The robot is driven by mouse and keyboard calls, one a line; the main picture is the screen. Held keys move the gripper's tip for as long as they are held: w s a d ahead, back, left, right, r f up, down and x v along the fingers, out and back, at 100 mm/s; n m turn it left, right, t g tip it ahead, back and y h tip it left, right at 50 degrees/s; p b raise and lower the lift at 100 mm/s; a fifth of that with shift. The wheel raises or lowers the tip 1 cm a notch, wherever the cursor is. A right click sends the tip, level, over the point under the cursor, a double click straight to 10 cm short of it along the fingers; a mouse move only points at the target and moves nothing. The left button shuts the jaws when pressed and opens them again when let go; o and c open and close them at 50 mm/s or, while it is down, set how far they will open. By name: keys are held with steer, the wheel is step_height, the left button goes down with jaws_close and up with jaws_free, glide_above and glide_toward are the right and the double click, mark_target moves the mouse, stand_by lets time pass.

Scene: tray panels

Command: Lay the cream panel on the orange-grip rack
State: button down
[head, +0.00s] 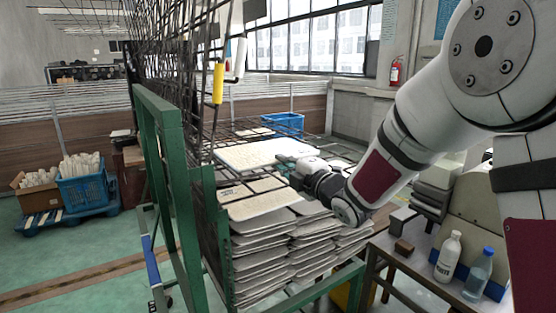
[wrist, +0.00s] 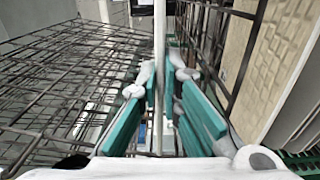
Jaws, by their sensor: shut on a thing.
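My gripper (head: 288,160) is shut on the right edge of a cream panel (head: 250,154). The panel is held out to the left, roughly flat, above the stacked panels. In the wrist view the held panel (wrist: 159,45) shows edge-on as a thin pale strip between the teal fingers (wrist: 161,78). A yellow-orange grip (head: 218,83) hangs on the upright wire racks (head: 185,60) at upper left, and a white grip (head: 240,58) is beside it. Whether the panel touches any wire is unclear.
Tall stacks of panels (head: 270,255) stand below the held panel, inside a green frame (head: 165,110). A side table at right holds a white bottle (head: 448,255) and a blue-capped bottle (head: 478,272). A blue crate (head: 283,121) stands behind. Open floor lies at left.

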step_height(320, 180, down, 8)
steer(key=b, duration=0.2)
stand_by(0.6)
steer(key=shift+f+b, duration=0.3)
steer(key=shift+f, duration=0.05)
stand_by(0.7)
steer(key=c, duration=1.7)
jaws_free()
steer(key=shift+f, duration=0.45)
steer(key=shift+d, duration=0.1)
steer(key=shift+p+v, duration=1.05)
steer(key=shift+v, duration=2.4)
steer(key=shift+r, duration=0.1)
